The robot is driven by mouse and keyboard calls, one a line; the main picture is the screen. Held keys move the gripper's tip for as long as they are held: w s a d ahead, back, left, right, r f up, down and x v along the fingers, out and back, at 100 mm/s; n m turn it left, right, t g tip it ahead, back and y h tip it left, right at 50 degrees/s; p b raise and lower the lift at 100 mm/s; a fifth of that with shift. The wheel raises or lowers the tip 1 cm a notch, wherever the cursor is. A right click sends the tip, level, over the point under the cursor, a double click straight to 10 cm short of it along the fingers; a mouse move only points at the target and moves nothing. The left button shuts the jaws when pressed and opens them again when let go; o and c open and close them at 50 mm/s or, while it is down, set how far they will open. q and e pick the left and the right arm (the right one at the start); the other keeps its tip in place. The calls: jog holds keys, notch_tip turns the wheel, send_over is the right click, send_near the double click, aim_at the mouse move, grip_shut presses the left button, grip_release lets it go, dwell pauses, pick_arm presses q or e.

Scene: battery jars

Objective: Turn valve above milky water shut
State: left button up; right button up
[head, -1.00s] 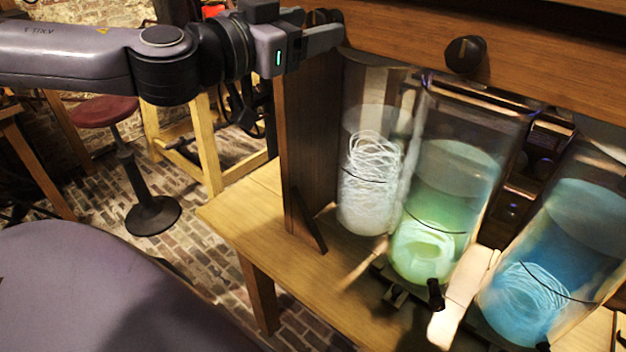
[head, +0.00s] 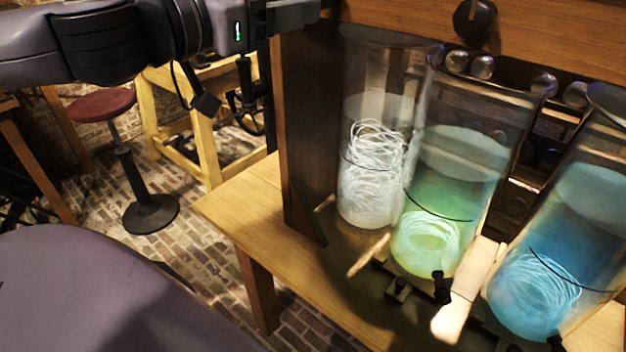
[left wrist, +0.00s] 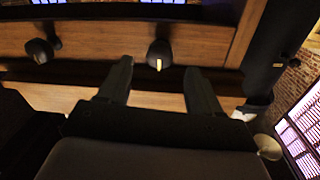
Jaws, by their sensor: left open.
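The milky-white jar (head: 372,150), with white squiggly loops over its front, stands leftmost in the rack. Its upper part looks clear. My left gripper (head: 318,8) is open at the top edge of the head view, partly cut off, beside the left end of the wooden beam and above this jar. In the left wrist view, a dark round knob (left wrist: 160,54) with a pale mark lies just beyond and between the open fingertips (left wrist: 158,78). Contact is not visible. A second dark knob (left wrist: 38,50) sits to its left. My right gripper is not in view.
A green jar (head: 450,190) and a blue jar (head: 560,240) stand to the right. Another dark knob (head: 475,18) is on the wooden beam (head: 400,14). A dark upright panel (head: 305,120) borders the rack. A red-topped stool (head: 102,105) stands on the brick floor.

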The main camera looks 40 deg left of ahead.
pick_arm(q)
jog(key=w+d+f+g, duration=0.1)
jog(key=w+f, duration=0.1)
jog(key=f, duration=1.3)
jog(key=w+f+g+h+p, duration=0.1)
jog(key=w+f+g, duration=0.1)
jog(key=f, duration=1.4)
jog(key=shift+w+d, duration=0.25)
jog(key=shift+d, duration=0.15)
